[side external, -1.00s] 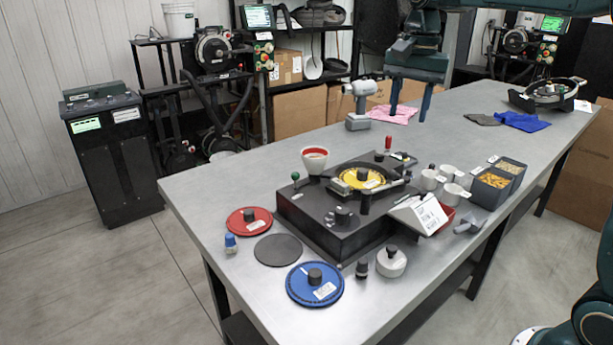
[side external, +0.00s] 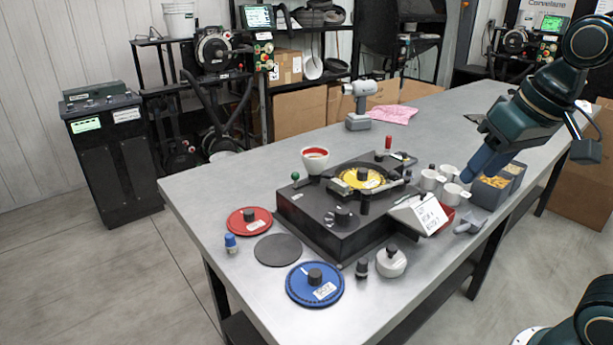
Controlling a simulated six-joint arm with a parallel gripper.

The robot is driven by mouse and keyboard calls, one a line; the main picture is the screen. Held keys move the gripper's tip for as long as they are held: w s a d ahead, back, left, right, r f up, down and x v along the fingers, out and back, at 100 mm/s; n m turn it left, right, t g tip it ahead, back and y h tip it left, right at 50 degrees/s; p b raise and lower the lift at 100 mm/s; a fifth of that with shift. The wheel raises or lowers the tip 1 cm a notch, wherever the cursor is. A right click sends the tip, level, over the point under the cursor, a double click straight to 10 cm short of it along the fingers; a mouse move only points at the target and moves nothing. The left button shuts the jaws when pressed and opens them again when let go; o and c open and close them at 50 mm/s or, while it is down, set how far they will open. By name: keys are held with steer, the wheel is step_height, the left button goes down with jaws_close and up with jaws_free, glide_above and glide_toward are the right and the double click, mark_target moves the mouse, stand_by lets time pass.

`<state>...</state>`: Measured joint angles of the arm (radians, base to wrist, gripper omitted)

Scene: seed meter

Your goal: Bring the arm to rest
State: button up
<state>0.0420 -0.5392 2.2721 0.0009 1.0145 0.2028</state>
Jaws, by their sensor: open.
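My gripper (side external: 473,172) is at the right side of the bench, tilted with its fingers pointing down and to the left. It is open, and I see nothing held in it. In the picture its fingertips overlap the area by the white cups (side external: 450,193) and the divided grain bin (side external: 489,191), partly covering the bin. I cannot tell whether they touch or how high above they are. My arm reaches in from the upper right.
The seed meter (side external: 340,215), with a yellow disc (side external: 362,178), stands mid-bench. Red (side external: 240,225) and blue (side external: 325,292) discs lie in front.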

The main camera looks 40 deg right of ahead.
steer(key=s+a+f+n+t, duration=0.1)
steer(key=s+f+n, duration=0.1)
steer(key=s+f, duration=0.2)
steer(key=shift+s+n, duration=0.4)
steer(key=shift+s, duration=0.05)
